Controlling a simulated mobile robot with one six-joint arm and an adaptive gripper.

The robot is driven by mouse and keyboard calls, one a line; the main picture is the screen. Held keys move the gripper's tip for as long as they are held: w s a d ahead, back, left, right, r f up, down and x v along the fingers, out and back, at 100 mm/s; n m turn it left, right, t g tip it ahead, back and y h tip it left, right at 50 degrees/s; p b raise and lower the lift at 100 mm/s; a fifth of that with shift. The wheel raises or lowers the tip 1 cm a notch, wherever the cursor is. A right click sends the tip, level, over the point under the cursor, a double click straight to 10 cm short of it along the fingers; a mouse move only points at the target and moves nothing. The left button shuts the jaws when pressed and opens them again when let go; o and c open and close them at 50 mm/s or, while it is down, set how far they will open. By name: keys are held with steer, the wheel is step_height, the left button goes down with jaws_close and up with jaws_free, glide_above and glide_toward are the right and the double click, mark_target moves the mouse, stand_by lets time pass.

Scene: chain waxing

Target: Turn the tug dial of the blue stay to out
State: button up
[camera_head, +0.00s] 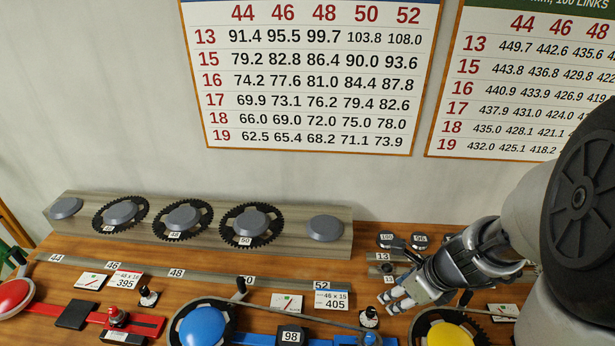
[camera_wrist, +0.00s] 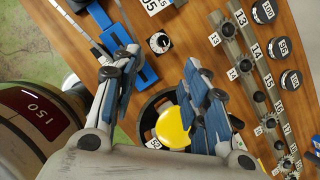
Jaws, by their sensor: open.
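The blue stay has a round blue disc (camera_head: 202,326) at the lower middle of the head view, with a blue bar running right from it. Part of the blue bar (camera_wrist: 118,35) shows at the upper left of the wrist view. A small black dial (camera_head: 369,316) on a white plate stands by the right end of the blue stay. The dial also shows in the wrist view (camera_wrist: 160,42), with a light mark on its knob. I cannot read its setting. My gripper (camera_head: 388,302) is open and empty, just above and right of the dial. In the wrist view its fingertips (camera_wrist: 160,60) spread either side of the dial.
A yellow disc (camera_head: 450,334) in a black ring stands at the lower right, below my gripper. A numbered rail (camera_wrist: 245,75) and black round pieces (camera_wrist: 275,48) lie at the right of the wrist view. A red stay (camera_head: 60,311) lies left; a board of chainrings (camera_head: 335,242) stands behind.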

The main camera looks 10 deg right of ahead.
mark_target(372, 310)
steer(key=w+f+b, duration=0.2)
steer(key=f+b, duration=0.1)
steer(key=f, duration=0.2)
steer(key=w+f+m+b, duration=0.1)
steer(key=w+f+b, duration=0.1)
steer(key=f, duration=0.4)
steer(key=w+a+f+m+b, duration=0.1)
steer(key=w+f+b, duration=0.1)
steer(key=f+b, duration=0.3)
steer(key=shift+w+a+f, duration=0.1)
steer(key=shift+w+f, duration=0.1)
steer(key=shift+f, duration=0.4)
jaws_close()
